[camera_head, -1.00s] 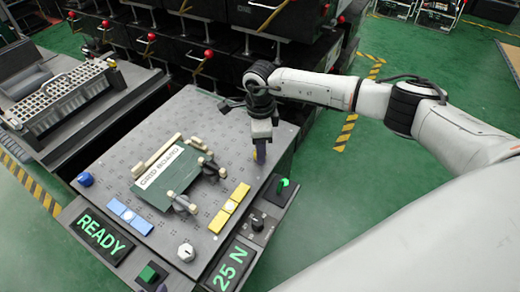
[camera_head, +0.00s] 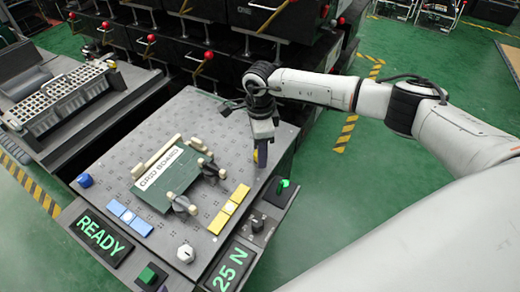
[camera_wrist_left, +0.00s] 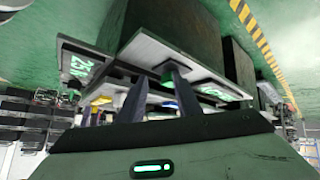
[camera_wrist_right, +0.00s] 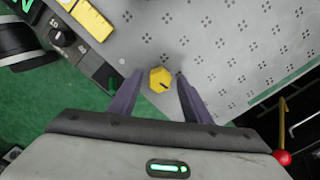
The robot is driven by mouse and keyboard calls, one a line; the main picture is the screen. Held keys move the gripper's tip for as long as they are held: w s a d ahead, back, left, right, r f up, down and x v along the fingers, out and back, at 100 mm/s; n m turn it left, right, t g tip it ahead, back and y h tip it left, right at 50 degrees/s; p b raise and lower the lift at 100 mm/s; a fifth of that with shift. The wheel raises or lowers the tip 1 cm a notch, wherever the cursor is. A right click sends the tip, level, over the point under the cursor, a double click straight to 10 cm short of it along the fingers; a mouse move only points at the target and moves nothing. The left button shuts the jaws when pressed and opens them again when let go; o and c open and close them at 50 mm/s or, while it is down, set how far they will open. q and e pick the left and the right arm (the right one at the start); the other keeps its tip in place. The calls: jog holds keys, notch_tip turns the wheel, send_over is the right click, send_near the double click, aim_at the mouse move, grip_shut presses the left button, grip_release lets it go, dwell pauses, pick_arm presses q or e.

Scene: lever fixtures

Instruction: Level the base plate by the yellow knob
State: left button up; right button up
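The yellow knob (camera_wrist_right: 160,79) stands near the right corner of the grey dotted base plate (camera_head: 190,110). My right gripper (camera_wrist_right: 157,84) points down at it. Its two fingers are apart, one on either side of the knob; whether they touch it I cannot tell. In the head view the right gripper (camera_head: 261,155) hides most of the knob. A blue knob (camera_head: 85,180) and a white knob (camera_head: 186,253) stand at other corners of the plate. My left gripper (camera_wrist_left: 158,92) shows only in its own wrist view, fingers apart, with nothing seen between them.
A green board (camera_head: 168,180) with clamps lies on the plate. Blue (camera_head: 130,217) and yellow (camera_head: 230,208) level strips lie along the edges. Displays read READY (camera_head: 100,236) and 25 N (camera_head: 230,270). Dark racks with red-knobbed levers (camera_head: 208,54) stand behind.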

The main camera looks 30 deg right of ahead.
jog(key=shift+r, duration=0.1)
pick_arm(q)
jog(key=shift+s+a+r+n+t+y+p, duration=0.15)
jog(key=shift+s+a+r+t+p, duration=0.1)
jog(key=shift+a+r+p, duration=0.3)
jog(key=shift+s+a+r+n+t+y+p, duration=0.15)
jog(key=shift+s+a+r+p, duration=0.15)
jog(key=shift+p, duration=0.4)
pick_arm(e)
notch_tip(320, 180, up, 10)
pick_arm(q)
jog(key=shift+w+d, duration=0.1)
pick_arm(e)
jog(key=shift+a, duration=0.1)
